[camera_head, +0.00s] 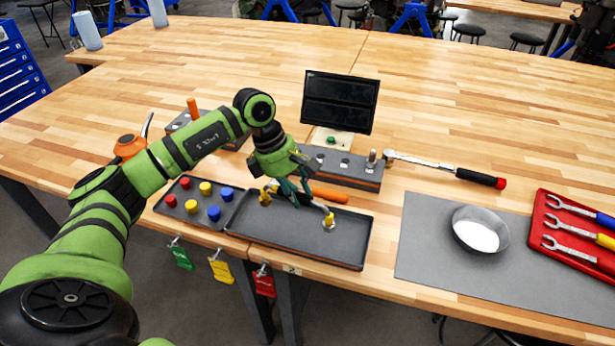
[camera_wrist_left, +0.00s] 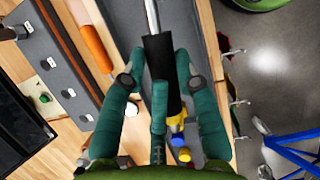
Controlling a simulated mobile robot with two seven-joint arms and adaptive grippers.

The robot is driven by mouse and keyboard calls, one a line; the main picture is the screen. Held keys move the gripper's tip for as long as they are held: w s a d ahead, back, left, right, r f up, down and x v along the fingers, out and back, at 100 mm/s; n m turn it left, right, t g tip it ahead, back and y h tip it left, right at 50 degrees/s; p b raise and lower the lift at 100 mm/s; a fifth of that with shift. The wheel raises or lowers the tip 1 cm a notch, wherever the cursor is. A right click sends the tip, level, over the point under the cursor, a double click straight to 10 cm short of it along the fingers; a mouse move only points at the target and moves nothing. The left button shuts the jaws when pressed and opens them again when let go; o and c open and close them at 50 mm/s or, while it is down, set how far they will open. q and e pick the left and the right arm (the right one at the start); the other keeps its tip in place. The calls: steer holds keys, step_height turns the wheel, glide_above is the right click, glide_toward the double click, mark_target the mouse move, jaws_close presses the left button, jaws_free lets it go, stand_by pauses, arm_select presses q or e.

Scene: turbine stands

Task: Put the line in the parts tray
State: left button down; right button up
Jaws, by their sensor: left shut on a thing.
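The line has a yellow fitting at each end, and its near right fitting (camera_head: 329,220) shows over the dark grey parts tray (camera_head: 345,257). My left gripper (camera_head: 293,189) is low over the tray's left and middle part, shut on the line. In the left wrist view a black sleeve of the line (camera_wrist_left: 158,60) lies between the teal fingers, with a silver tube running up from it. The fingers hide part of the line. I cannot tell whether it touches the tray floor. My right gripper is not in view.
A smaller tray with red, yellow and blue caps (camera_head: 183,212) adjoins on the left. A grey block with holes (camera_head: 345,170) and an orange handle (camera_head: 330,195) lie behind the tray. A torque wrench (camera_head: 440,168), grey mat (camera_head: 425,245) with a metal bowl (camera_head: 480,231), and red wrench tray (camera_head: 540,232) are right.

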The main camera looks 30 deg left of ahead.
arm_select(q)
steer(key=shift+s+f+b, duration=0.65)
steer(key=shift+f+b, duration=0.05)
steer(key=shift+f, duration=0.25)
steer(key=f+b, duration=0.3)
steer(key=f, duration=0.2)
steer(key=shift+w, duration=0.2)
steer(key=shift+f+b, duration=0.1)
steer(key=shift+b, duration=0.25)
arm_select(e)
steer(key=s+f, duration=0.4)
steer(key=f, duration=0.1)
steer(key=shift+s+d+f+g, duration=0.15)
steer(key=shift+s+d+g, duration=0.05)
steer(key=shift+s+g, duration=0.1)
arm_select(q)
steer(key=shift+f+b, duration=0.5)
steer(key=shift+b, duration=0.05)
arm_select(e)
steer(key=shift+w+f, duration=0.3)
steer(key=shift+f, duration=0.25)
arm_select(q)
steer(key=shift+c, duration=2.2)
jaws_free()
steer(key=shift+f, duration=0.1)
